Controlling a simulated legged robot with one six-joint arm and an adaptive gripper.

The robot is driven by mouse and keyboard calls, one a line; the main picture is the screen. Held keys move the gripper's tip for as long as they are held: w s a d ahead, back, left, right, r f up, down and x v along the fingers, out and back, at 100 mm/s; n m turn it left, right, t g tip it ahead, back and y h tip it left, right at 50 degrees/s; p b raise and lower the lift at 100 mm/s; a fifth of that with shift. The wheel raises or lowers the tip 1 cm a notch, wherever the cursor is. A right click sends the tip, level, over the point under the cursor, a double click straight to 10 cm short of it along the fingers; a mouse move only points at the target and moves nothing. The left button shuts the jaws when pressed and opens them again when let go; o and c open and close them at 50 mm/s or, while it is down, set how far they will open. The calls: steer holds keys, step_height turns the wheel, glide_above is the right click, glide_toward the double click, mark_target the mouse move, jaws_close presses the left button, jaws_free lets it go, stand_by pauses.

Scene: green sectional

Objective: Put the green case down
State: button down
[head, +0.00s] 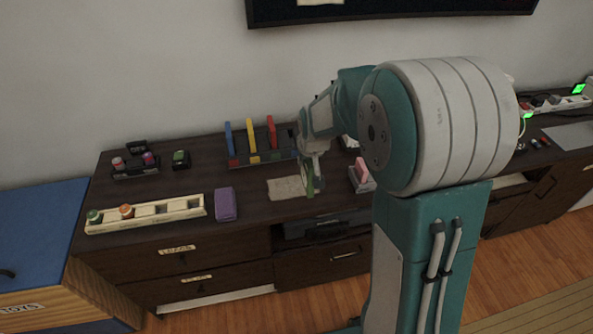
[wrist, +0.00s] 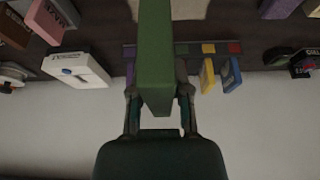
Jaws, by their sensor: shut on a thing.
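My gripper (head: 314,160) is shut on the green case (head: 310,182), which hangs upright over the dark cabinet top near a flat beige mat (head: 287,188). In the wrist view the green case (wrist: 155,45) stands between the two fingers of my gripper (wrist: 158,95). A corner of the beige mat (wrist: 190,8) shows beyond it. I cannot tell whether the case's lower end touches the surface.
On the cabinet top (head: 190,180) are a purple case (head: 225,204), a pink case (head: 362,173), a cream tray with round items (head: 160,209) and a slotted rack (head: 243,162) holding blue, yellow and red cases. A screen (head: 390,10) hangs above.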

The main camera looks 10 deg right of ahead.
steer(key=shift+w+a+f, duration=0.15)
steer(key=shift+w+f, duration=1.45)
steer(key=shift+f, duration=0.25)
steer(key=shift+w+a+f, duration=0.15)
steer(key=shift+w+f, duration=1.4)
steer(key=shift+f, duration=0.25)
steer(key=shift+w+a+f, duration=0.15)
steer(key=shift+w+f, duration=1.45)
steer(key=shift+f, duration=0.25)
steer(key=c, duration=0.6)
jaws_free()
steer(key=shift+f, duration=0.1)
